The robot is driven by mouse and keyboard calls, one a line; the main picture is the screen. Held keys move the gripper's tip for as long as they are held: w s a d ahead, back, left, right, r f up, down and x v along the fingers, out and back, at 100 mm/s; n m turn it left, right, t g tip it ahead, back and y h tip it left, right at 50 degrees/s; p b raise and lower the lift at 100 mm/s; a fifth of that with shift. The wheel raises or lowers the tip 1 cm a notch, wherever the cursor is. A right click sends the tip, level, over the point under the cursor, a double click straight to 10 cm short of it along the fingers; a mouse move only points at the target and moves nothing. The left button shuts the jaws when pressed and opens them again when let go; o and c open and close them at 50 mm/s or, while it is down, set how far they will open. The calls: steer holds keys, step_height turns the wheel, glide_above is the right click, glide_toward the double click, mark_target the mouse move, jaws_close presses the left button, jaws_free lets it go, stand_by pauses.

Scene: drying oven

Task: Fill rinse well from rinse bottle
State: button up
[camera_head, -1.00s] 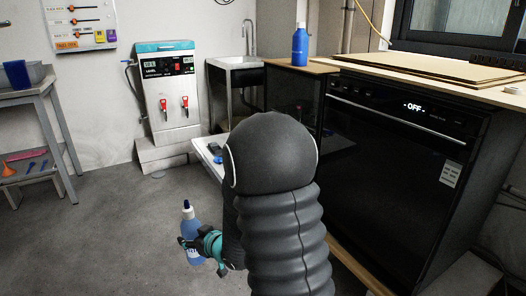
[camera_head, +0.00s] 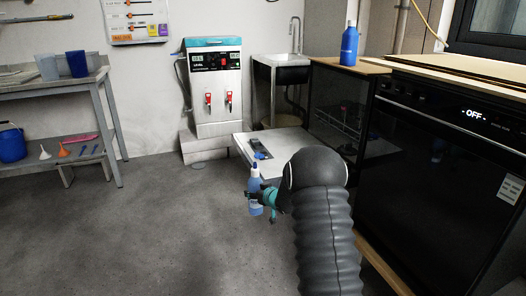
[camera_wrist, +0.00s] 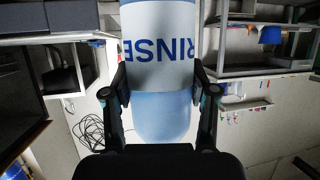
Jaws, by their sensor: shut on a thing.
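The rinse bottle (camera_head: 254,194) is a clear squeeze bottle with blue liquid and a blue-and-white top. My gripper (camera_head: 262,197) is shut on it and holds it upright above the floor, in front of a low white surface. In the wrist view the bottle (camera_wrist: 160,110) fills the middle between my gripper's fingers (camera_wrist: 160,90), and its white label reads RINSE, inverted. I cannot make out a rinse well in either view.
The low white surface (camera_head: 243,150) carries a dark item (camera_head: 266,144) and a small blue one. A white dispenser (camera_head: 213,88) with red taps stands behind. A black oven (camera_head: 440,150) blocks the right. A shelf table (camera_head: 60,90) stands left. The floor (camera_head: 150,220) between is clear.

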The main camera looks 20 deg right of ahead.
steer(key=w+d+r+m+h, duration=0.2)
steer(key=w+d+r, duration=0.4)
steer(key=w, duration=0.3)
steer(key=shift+d+r+t+h, duration=0.2)
steer(key=shift+r+t+h, duration=0.05)
steer(key=shift+t+h, duration=0.05)
